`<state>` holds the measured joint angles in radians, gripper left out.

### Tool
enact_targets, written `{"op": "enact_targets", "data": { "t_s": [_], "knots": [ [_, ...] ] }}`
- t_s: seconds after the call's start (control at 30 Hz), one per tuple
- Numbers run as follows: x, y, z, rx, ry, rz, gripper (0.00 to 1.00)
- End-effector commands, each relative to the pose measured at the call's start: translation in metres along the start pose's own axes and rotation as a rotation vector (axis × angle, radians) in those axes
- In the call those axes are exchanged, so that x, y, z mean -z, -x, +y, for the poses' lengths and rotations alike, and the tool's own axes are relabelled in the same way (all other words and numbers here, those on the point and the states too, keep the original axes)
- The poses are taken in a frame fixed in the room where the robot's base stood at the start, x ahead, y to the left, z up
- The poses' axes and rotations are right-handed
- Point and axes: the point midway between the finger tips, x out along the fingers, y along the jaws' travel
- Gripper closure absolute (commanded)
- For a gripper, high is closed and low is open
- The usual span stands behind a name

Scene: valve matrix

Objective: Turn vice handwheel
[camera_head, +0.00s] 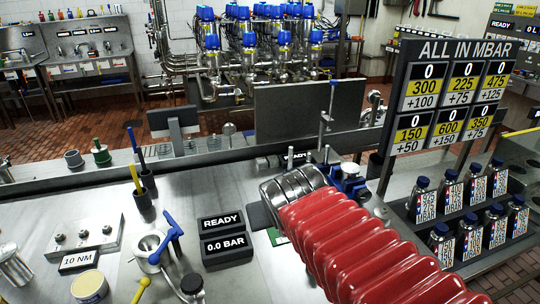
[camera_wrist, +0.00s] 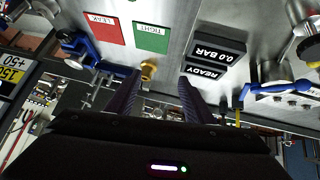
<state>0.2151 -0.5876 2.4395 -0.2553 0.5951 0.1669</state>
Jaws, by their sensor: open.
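A blue vice-like fixture (camera_wrist: 88,52) shows at the upper left of the wrist view, with metal parts around it. A small brass-coloured fitting (camera_wrist: 148,70) sits to its right, in line with the gap between my fingers. I cannot make out for certain which part is the handwheel. My gripper (camera_wrist: 158,82) is open, with two dark fingers apart and nothing seen held between them. In the head view, blue parts (camera_head: 350,170) show just behind my red-sleeved arm. My fingers are hidden there.
The READY and 0.0 BAR displays (camera_head: 224,235) stand on the bench left of my arm. A blue-handled valve (camera_head: 160,240) is further left. At right are several labelled bottles (camera_head: 440,235) in a tray and the ALL IN MBAR board (camera_head: 450,95). Red and green plates (camera_wrist: 150,37) lie by the fixture.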

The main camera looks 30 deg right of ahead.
Motion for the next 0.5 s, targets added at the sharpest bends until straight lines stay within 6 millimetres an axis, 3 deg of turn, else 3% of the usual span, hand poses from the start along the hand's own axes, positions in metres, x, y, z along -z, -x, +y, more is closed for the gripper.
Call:
{"op": "enact_targets", "data": {
  "t_s": [0.1, 0.23, 0.37, 0.5],
  "knots": [
    [-0.034, 0.023, -0.042, 0.106, 0.054, -0.075, 0.53],
    [-0.066, 0.044, -0.075, 0.203, 0.109, -0.147, 0.53],
    [-0.085, 0.055, -0.089, 0.258, 0.141, -0.189, 0.53],
    [-0.090, 0.058, -0.093, 0.271, 0.150, -0.201, 0.53]
  ]
}}
